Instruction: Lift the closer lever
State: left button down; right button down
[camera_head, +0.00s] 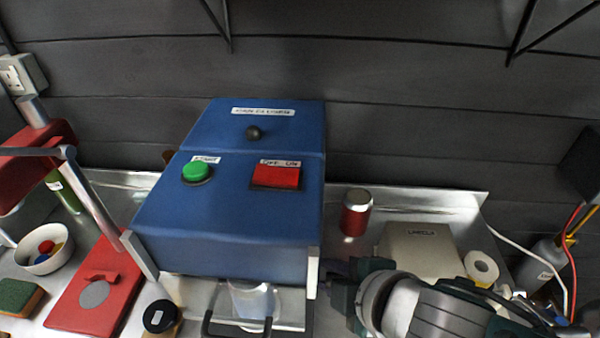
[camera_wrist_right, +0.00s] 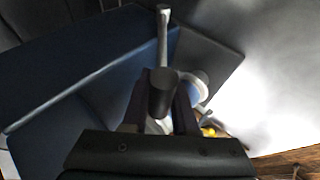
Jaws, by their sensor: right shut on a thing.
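The blue closer machine (camera_head: 230,215) stands against the wall, with a green button (camera_head: 196,172) and a red switch (camera_head: 276,177) on its top. A pale metal lever arm (camera_head: 313,272) shows at its right front side. In the right wrist view, the lever is a metal rod (camera_wrist_right: 163,35) ending in a dark round grip (camera_wrist_right: 161,92). My right gripper (camera_head: 340,285) is beside the machine's right front corner. In its wrist view, its fingers (camera_wrist_right: 160,108) are shut on the dark grip, one on each side. My left gripper is not in view.
A red can (camera_head: 356,212) and a beige box (camera_head: 420,250) stand right of the machine. A clear vessel (camera_head: 252,300) sits under its front, behind a dark handle. A red lever device (camera_head: 95,295), a white bowl (camera_head: 44,250) and a sponge (camera_head: 18,297) are at left.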

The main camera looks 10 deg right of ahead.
jog(key=shift+w+d+r+p, duration=0.25)
jog(key=shift+w+r+p, duration=0.15)
jog(key=shift+w+r, duration=0.35)
jog(key=shift+w+f, duration=0.1)
jog(key=shift+w, duration=0.05)
jog(key=c, duration=0.7)
grip_release()
jog(key=shift+p+v, duration=1.3)
jog(key=shift+v, duration=3.7)
